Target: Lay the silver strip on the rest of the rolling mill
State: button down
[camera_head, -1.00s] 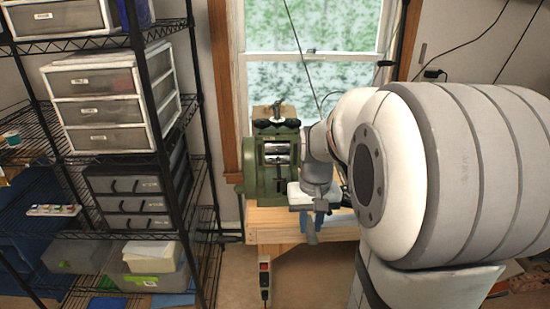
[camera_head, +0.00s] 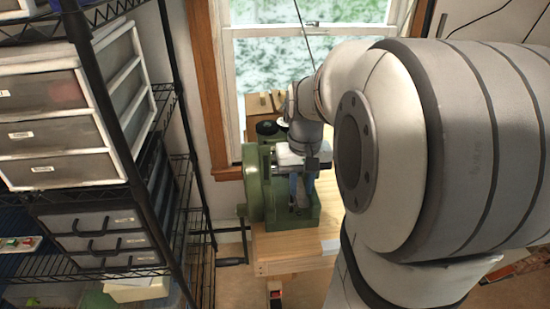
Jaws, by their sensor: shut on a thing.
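The green rolling mill (camera_head: 256,192) stands on a wooden bench near the window, with its crank (camera_head: 242,230) on the left side. My gripper (camera_head: 303,188) points down right in front of the mill and covers its rollers and most of its front. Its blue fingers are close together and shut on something. The silver strip is too small or too hidden to make out between them. The mill's rest is also hidden behind my gripper, so I cannot tell whether the strip touches it.
The wooden bench (camera_head: 290,262) has a small clear area at its front edge. A black wire shelf with drawer units (camera_head: 62,110) stands close on the left. A window (camera_head: 305,60) is behind the mill. My arm fills the right side of the view.

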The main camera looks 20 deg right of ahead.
jog(key=shift+w, duration=0.35)
jog(key=shift+w+d+f+b, duration=0.2)
jog(key=shift+w+f, duration=0.2)
jog(key=shift+w, duration=0.2)
jog(key=shift+w+d+f+b, duration=0.2)
jog(key=shift+w+f, duration=0.15)
jog(key=shift+w, duration=0.3)
jog(key=shift+w+d+f+b, duration=0.1)
jog(key=shift+w+f+b, duration=0.1)
jog(key=shift+w+f, duration=0.3)
jog(key=shift+w+d+f+b, duration=0.25)
jog(key=shift+w+f+b, duration=0.2)
jog(key=shift+w+f, duration=0.45)
jog(key=shift+w+r, duration=0.1)
jog(key=shift+w, duration=0.05)
jog(key=shift+f+b, duration=0.3)
jog(key=shift+f, duration=0.15)
jog(key=c, duration=1.2)
grip_release()
jog(key=shift+o, duration=0.2)
